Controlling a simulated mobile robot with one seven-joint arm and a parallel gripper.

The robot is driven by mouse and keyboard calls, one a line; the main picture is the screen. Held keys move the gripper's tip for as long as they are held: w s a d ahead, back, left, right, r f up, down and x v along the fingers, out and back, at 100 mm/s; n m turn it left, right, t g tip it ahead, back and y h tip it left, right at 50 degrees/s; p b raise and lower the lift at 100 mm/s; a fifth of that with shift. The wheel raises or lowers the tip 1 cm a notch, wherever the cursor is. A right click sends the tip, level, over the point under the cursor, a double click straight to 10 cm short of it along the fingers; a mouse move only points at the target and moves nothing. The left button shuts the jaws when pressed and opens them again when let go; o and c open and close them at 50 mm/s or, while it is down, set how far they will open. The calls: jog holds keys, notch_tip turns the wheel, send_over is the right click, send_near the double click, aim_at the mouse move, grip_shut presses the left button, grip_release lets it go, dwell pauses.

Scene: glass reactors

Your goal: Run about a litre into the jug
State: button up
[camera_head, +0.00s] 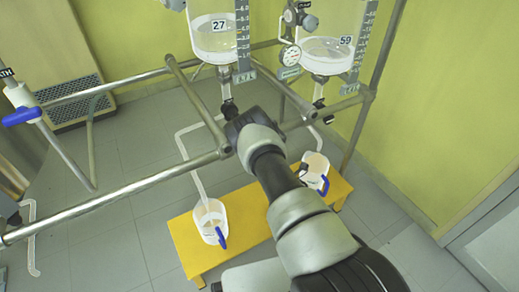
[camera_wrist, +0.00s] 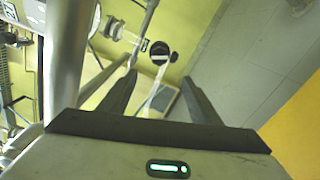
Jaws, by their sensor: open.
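Two glass vessels hang on the frame in the head view, one labelled 27 (camera_head: 214,40) and one labelled 59 (camera_head: 327,55), each with clear liquid and a scale strip beside it. A pale tube runs from below each vessel towards a jug. The left jug (camera_head: 207,213) and the right jug (camera_head: 313,168) are clear, with blue handles, on a yellow bench. My arm reaches up to the outlet below vessel 27, hiding part of it. My gripper (camera_wrist: 160,75) is open in the wrist view. A black round knob (camera_wrist: 159,48) and a pale tube show beyond its fingers, apparently not gripped.
Metal rails (camera_head: 120,195) cross in front of the vessels and beside my arm. A blue-handled valve (camera_head: 21,116) is at the far left. The yellow bench (camera_head: 255,207) stands on grey tiles, with free floor to its left. A wall closes the right side.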

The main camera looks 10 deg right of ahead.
jog(key=shift+w+a+m+b, duration=0.8)
jog(key=shift+w+m, duration=2.35)
jog(key=shift+m, duration=0.45)
jog(key=shift+w+a+m+b, duration=0.65)
jog(key=shift+w+a+m, duration=0.2)
jog(key=shift+w+m, duration=2.5)
jog(key=shift+w+a+m+b, duration=0.8)
jog(key=shift+w+m, duration=2.1)
jog(key=shift+m, duration=0.95)
jog(key=shift+c, duration=0.4)
jog(key=c, duration=1)
